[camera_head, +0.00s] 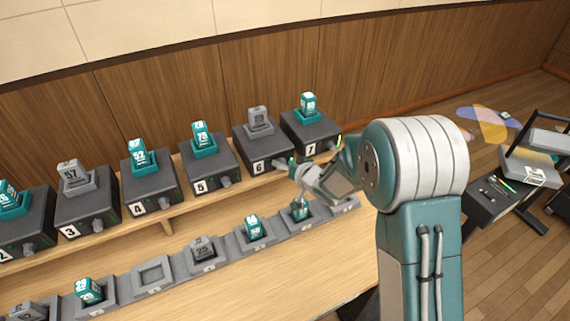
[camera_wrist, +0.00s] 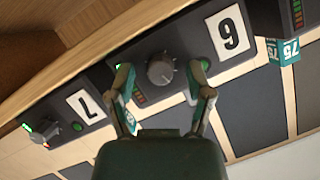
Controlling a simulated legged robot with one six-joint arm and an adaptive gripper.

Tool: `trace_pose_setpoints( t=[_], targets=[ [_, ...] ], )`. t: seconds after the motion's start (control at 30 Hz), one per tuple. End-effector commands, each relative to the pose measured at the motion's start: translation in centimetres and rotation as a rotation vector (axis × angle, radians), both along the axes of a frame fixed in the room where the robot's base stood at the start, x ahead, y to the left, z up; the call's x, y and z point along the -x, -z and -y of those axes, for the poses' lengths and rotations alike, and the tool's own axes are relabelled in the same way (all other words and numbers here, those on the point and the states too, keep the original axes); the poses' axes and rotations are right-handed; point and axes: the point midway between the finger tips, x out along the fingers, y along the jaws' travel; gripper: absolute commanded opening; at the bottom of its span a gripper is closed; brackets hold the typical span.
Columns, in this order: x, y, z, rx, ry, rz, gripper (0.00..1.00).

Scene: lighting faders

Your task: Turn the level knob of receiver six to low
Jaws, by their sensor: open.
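Receiver six (camera_head: 262,148) is a dark box in the back row, marked 6, with a grey block standing in its top. Its front label (camera_wrist: 229,33) shows turned over in the wrist view. Its round grey level knob (camera_wrist: 160,69) shows there left of the label, with a pointer ridge toward the picture's right. My gripper (camera_wrist: 160,82) is open, one finger on each side of the knob, with visible gaps; I cannot tell how far the tips reach around it. In the head view my gripper (camera_head: 292,163) is in front of receiver six and hides part of its front.
Receiver seven (camera_head: 308,133) stands close at the right, with its knob (camera_wrist: 44,133) at the left of the wrist view. Receiver five (camera_head: 206,168) stands on the other side. A row of grey cradles (camera_head: 153,274), several holding blocks, lies below on the wooden bench (camera_head: 250,290).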

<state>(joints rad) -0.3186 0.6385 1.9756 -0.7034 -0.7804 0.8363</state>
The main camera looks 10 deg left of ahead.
Motion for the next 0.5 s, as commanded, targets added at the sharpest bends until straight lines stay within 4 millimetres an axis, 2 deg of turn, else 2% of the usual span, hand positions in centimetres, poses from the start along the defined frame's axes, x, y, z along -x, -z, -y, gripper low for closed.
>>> trace_pose_setpoints(
  t=[0.1, 0.13, 0.17, 0.2, 0.27, 0.3, 0.5],
  targets=[
    [0.01, 0.0, 0.01, 0.0, 0.0, 0.0, 0.67],
    [0.01, -0.01, 0.01, 0.0, 0.0, 0.0, 0.62],
    [0.01, -0.01, 0.01, 0.0, 0.0, 0.0, 0.49],
    [0.02, 0.0, 0.01, 0.0, 0.0, 0.0, 0.31],
    [0.01, -0.01, 0.01, 0.0, 0.0, 0.0, 0.04],
    [0.0, 0.0, 0.01, 0.0, 0.0, 0.0, 0.0],
    [-0.03, 0.04, 0.01, 0.001, 0.0, 0.001, 0.0]
  ],
)
